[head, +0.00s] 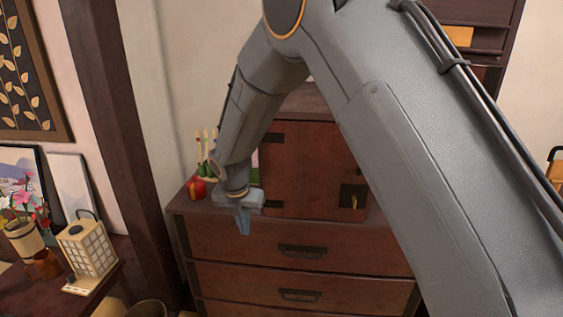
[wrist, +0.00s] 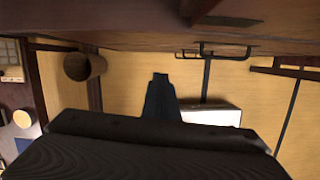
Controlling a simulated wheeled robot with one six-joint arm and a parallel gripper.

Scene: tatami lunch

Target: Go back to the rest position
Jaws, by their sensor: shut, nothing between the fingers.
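My gripper (head: 243,220) hangs pointing down just in front of the dark red wooden chest (head: 240,240), near the left part of its top edge. Its fingers are shut with nothing between them. In the wrist view the gripper (wrist: 160,82) shows as a dark shape over the tatami floor (wrist: 125,85). My arm reaches across the head view from the lower right and hides part of the chest.
A red pot (head: 196,188) with upright stems stands on the chest's left end. A lantern (head: 87,247) and a flower vase (head: 25,238) stand on a low table at left. A round bin (head: 147,309) sits on the floor; it also shows in the wrist view (wrist: 84,66).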

